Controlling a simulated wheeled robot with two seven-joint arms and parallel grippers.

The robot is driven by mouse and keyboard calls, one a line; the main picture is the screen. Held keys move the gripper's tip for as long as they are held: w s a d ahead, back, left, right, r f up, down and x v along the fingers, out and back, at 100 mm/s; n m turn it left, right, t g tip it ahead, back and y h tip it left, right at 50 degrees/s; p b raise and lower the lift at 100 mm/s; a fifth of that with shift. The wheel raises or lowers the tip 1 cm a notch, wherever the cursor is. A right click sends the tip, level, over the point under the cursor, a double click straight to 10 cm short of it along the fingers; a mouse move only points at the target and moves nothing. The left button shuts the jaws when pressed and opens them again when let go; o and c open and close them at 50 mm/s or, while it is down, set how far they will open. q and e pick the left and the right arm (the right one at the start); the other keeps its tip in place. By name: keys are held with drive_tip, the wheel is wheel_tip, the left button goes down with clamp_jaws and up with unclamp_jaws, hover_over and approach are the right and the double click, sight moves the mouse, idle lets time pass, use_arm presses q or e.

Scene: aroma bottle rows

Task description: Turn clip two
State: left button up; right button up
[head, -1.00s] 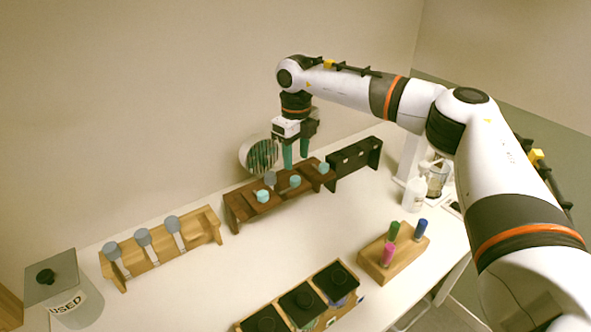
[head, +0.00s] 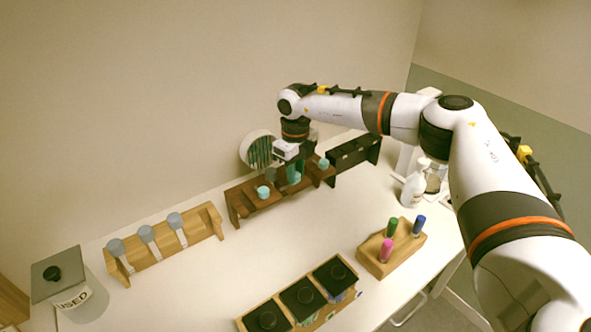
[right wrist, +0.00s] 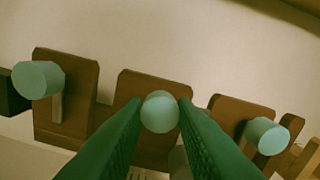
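A dark brown wooden rack (head: 243,194) stands along the wall with teal round-headed clips on it. The middle clip (right wrist: 160,111) shows its round head in the right wrist view. My right gripper (head: 295,172) points down at the rack. Its green fingers stand on either side of the middle head, with their tips very close to its sides; firm contact is not clear. Another clip (right wrist: 38,80) is to the left in the wrist view, and one (right wrist: 266,136) is to the right. In the head view, the gripper partly hides the middle clip. My left gripper is not in view.
A light wooden rack (head: 208,217) with grey-capped clips stands at left, beside a lidded USED jar (head: 83,300). A block (head: 378,262) with coloured pens and a box of black-lidded jars (head: 302,300) are in front. The middle table is clear.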

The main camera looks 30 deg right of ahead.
idle(0.3)
drive_tip(key=m, duration=0.4)
drive_tip(key=shift+m+b, duration=0.4)
drive_tip(key=m, duration=0.4)
drive_tip(key=shift+m+b, duration=0.3)
drive_tip(key=m, duration=0.4)
drive_tip(key=shift+r, duration=0.1)
drive_tip(key=shift+m, duration=2.2)
drive_tip(key=shift+w, duration=0.1)
drive_tip(key=o, duration=1)
drive_tip(key=shift+r+b, duration=0.1)
drive_tip(key=shift+b, duration=0.25)
